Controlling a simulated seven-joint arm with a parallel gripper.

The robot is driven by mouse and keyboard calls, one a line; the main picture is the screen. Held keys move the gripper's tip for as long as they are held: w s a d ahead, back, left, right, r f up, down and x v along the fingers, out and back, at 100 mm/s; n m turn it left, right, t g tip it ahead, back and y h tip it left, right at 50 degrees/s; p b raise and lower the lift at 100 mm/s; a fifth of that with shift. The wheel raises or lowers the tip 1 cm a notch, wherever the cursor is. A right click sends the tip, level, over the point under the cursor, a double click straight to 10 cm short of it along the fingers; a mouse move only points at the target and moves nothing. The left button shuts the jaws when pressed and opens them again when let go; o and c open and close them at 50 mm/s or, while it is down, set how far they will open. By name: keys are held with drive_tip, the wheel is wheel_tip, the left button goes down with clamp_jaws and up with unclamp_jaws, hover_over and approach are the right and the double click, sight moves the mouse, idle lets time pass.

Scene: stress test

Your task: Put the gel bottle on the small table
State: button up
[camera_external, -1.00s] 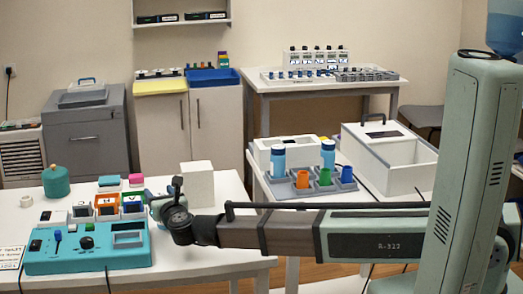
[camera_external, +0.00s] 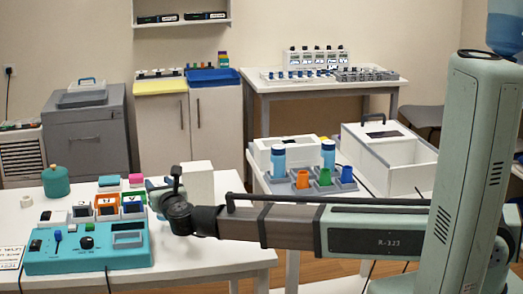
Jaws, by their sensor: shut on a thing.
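My gripper (camera_external: 156,190) is over the left white table (camera_external: 215,245), just behind the right end of the teal control box and left of a white block. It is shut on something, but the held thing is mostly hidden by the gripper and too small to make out. No gel bottle can be clearly told apart.
The teal control box (camera_external: 88,250), several small coloured boxes (camera_external: 107,208), a teal pot (camera_external: 56,181) and the white block (camera_external: 197,181) crowd the left table. Coloured cups (camera_external: 324,177) and a large white box (camera_external: 390,160) occupy the right table. The left table's front right is clear.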

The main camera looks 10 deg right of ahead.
drive_tip(key=shift+r, duration=3.6)
drive_tip(key=shift+r, duration=0.2)
drive_tip(key=shift+f, duration=5.05)
drive_tip(key=shift+f, duration=0.15)
drive_tip(key=o, duration=1.2)
